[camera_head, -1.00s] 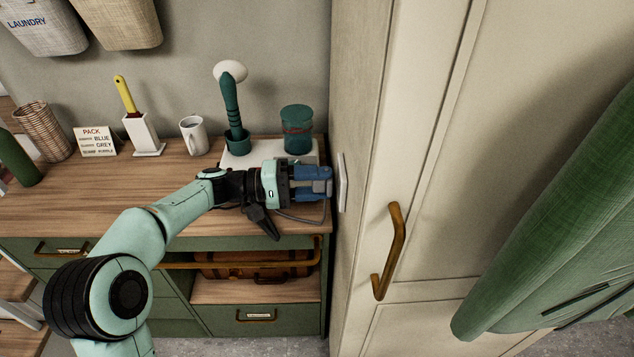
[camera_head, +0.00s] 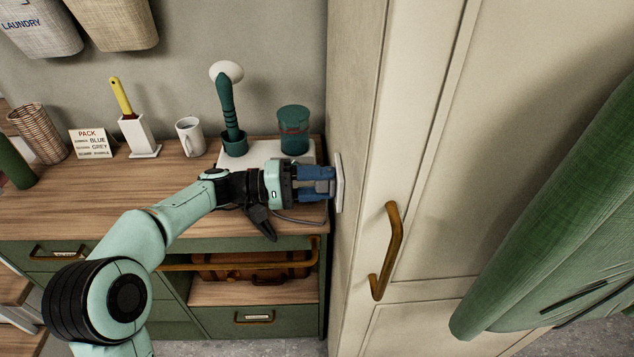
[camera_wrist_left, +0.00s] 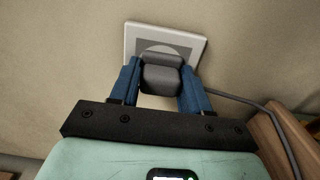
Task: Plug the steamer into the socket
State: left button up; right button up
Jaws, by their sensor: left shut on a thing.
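My left gripper (camera_head: 322,183) is at the side wall of the tall cabinet, with its blue fingertips right up at the white socket plate (camera_head: 339,183). In the left wrist view the gripper (camera_wrist_left: 161,82) is shut on a dark grey plug (camera_wrist_left: 162,80). The plug is in front of the round recess of the socket (camera_wrist_left: 190,42) and covers its middle. I cannot tell how deep the plug sits. A grey cable (camera_wrist_left: 235,102) runs off to the right. The steamer (camera_head: 229,105), dark green with a white head, stands upright on a white base with a water tank (camera_head: 293,130). My right gripper is not in view.
A white mug (camera_head: 190,136), a yellow-handled brush (camera_head: 121,97) in a white holder, a sign (camera_head: 91,143) and a wicker basket (camera_head: 38,132) stand on the wooden counter (camera_head: 110,200). The tall cabinet has a brass handle (camera_head: 388,252). A brass rail (camera_head: 235,257) runs along the counter's front.

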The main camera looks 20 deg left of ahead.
pick_arm(q)
jog(key=o, duration=1.3)
jog(key=v, duration=1.3)
jog(key=shift+s+a, duration=0.15)
jog(key=shift+s, duration=0.05)
